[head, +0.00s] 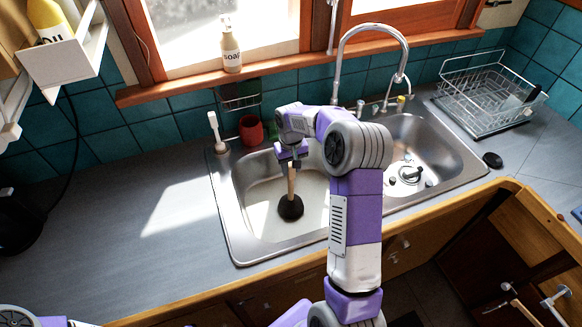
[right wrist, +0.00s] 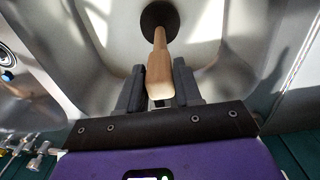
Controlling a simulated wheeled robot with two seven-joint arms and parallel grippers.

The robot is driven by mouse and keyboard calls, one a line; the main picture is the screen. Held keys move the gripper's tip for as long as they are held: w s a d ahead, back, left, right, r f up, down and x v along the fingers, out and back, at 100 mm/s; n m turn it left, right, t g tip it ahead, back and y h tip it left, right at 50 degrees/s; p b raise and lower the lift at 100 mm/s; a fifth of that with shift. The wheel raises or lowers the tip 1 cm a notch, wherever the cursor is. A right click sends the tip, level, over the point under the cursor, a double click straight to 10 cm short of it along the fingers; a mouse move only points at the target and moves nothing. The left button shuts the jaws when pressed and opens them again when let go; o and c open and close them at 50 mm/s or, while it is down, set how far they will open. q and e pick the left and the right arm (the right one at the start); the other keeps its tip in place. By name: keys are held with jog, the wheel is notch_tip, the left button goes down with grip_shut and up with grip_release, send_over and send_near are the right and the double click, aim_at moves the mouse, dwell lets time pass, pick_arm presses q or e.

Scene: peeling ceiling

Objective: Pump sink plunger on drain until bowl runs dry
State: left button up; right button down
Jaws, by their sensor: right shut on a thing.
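The sink plunger (head: 291,207) has a wooden handle and a black rubber cup. It stands nearly upright in the left sink bowl (head: 255,197), its cup low in the bowl. My right gripper (head: 291,160) is shut on the upper handle. In the right wrist view the handle of the plunger (right wrist: 160,60) runs between the two dark fingers of the gripper (right wrist: 159,88), with the cup beyond. The drain is not visible; the cup may cover it. The bowl looks pale inside, and I cannot tell the water level. My left gripper is not in view.
The right sink bowl (head: 425,150) holds a few small items. A tall faucet (head: 372,32) stands behind the bowls. A red cup (head: 251,130) and white brush (head: 215,130) are at the back left. A dish rack (head: 487,95) stands right. The left counter (head: 120,225) is clear.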

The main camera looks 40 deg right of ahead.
dwell(0.5)
jog(key=shift+f+b, duration=0.8)
jog(key=shift+f, duration=0.15)
jog(key=shift+r+p, duration=0.85)
jog(key=shift+r, duration=0.3)
jog(key=shift+f, duration=0.15)
jog(key=shift+f+b, duration=0.7)
jog(key=shift+f, duration=0.2)
jog(key=shift+r, duration=0.15)
